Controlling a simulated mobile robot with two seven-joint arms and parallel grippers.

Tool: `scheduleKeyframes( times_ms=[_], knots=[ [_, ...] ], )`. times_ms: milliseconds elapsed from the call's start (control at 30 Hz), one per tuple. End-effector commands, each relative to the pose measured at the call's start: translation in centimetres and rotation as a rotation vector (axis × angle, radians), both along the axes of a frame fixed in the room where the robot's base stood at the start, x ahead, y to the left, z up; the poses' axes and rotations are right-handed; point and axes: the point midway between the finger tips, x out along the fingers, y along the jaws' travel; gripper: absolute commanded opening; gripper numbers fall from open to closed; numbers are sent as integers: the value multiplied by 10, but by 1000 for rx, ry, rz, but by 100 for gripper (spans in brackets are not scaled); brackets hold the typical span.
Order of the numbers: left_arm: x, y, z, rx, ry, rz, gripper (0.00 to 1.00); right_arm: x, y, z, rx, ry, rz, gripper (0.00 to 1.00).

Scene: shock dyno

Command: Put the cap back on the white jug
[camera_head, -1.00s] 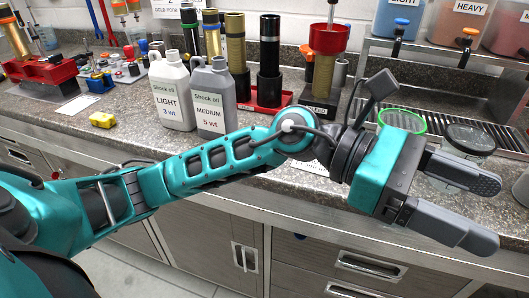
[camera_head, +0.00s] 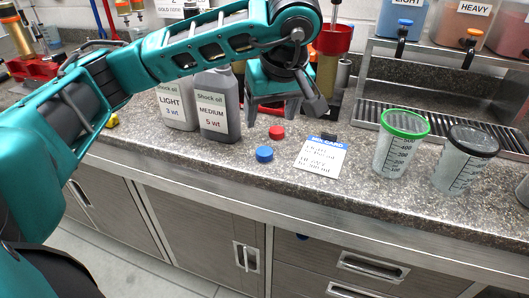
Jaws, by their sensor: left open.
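The white jug (camera_head: 173,108), labelled Shock oil LIGHT 3 wt, stands upright on the counter at centre left. My left arm crosses in front of its top, so its mouth is hidden. Two loose caps lie on the counter to the right of the jugs: a red cap (camera_head: 277,132) and a blue cap (camera_head: 264,154) nearer the front edge. My left gripper (camera_head: 282,93) is open above the counter, behind the red cap and right of the grey jug. My right gripper is not in view.
A grey jug (camera_head: 217,118), labelled MEDIUM 5 wt, stands just right of the white jug. A white card (camera_head: 320,157), a green-rimmed cup (camera_head: 396,150) and a black-rimmed cup (camera_head: 464,165) are to the right. The front counter strip is mostly free.

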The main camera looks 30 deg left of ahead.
Motion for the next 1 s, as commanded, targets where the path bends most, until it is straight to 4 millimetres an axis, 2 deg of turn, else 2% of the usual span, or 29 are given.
scheduleKeyframes(
  times_ms=[167, 467, 600, 1000],
  knots=[
    [1, 1, -8, -3, 1, 0, 71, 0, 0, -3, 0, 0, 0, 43],
    [12, 15, -55, -4, 4, 0, 71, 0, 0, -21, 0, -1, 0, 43],
    [17, 20, -67, -3, 2, 0, 71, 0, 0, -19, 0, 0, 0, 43],
    [18, 22, -72, -4, 0, -1, 71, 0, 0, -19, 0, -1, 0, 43]
  ],
)
